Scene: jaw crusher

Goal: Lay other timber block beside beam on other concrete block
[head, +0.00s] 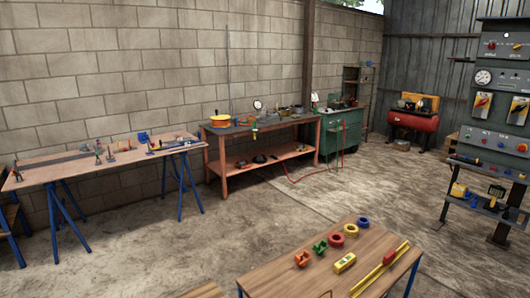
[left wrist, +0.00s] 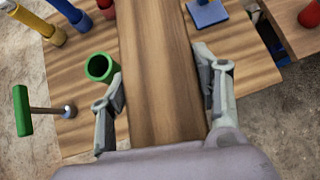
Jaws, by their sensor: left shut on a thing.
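A long brown timber block (left wrist: 158,60) runs up the middle of the left wrist view. My left gripper (left wrist: 165,88) has one finger on each side of it and is shut on it. The block's near end is hidden by the gripper's body, and its far end runs out of the picture. No gripper shows in the head view, and my right gripper is in neither view. I cannot make out the beam or a concrete block in either view.
Below the block is a wooden surface (left wrist: 85,130) with a green cup-like piece (left wrist: 99,67), a green T-handle (left wrist: 22,111) and a blue piece (left wrist: 207,13). The head view shows a table (head: 325,262) with coloured parts, a workbench (head: 262,125) and open floor (head: 150,250).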

